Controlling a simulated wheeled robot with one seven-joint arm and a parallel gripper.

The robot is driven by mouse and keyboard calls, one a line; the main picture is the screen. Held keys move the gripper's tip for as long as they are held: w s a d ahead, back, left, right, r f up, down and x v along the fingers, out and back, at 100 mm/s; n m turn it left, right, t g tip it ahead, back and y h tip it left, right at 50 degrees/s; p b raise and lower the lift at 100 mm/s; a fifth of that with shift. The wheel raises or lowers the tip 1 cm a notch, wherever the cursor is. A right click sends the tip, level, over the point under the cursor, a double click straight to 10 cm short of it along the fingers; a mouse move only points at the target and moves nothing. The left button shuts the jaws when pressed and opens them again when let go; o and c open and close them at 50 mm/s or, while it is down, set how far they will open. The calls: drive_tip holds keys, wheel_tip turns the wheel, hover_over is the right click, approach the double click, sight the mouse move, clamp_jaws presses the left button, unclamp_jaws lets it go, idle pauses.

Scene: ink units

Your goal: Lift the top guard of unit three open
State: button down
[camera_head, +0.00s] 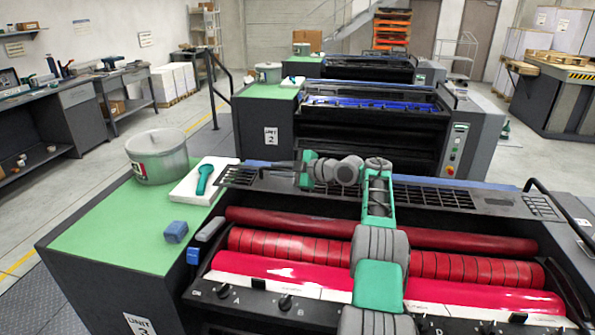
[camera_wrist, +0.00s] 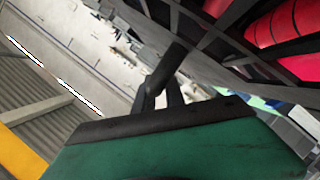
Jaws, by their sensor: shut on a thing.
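Unit three is the nearest press, with its number label (camera_head: 139,325) on the front left. Its top guard (camera_head: 430,198) is a dark slatted panel along the far side of the red rollers (camera_head: 300,249), which lie uncovered in front of it. Its exact tilt is hard to tell. My arm reaches over the rollers, and my gripper (camera_head: 290,170) is at the guard's left part. In the wrist view my gripper (camera_wrist: 163,92) is shut on a dark bar (camera_wrist: 172,62) of the guard. The guard's slats (camera_wrist: 205,38) show beside it, with red rollers beyond.
On the green left top stand an ink can (camera_head: 158,156), a white tray (camera_head: 188,190) with a teal tool (camera_head: 205,178), and a blue block (camera_head: 176,231). Unit two (camera_head: 365,130) stands close behind. Open floor (camera_head: 100,165) lies left.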

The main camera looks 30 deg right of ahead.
drive_tip(key=shift+w+r, duration=0.15)
drive_tip(key=shift+r, duration=0.05)
idle(0.3)
drive_tip(key=c, duration=1.4)
unclamp_jaws()
drive_tip(key=shift+d, duration=0.1)
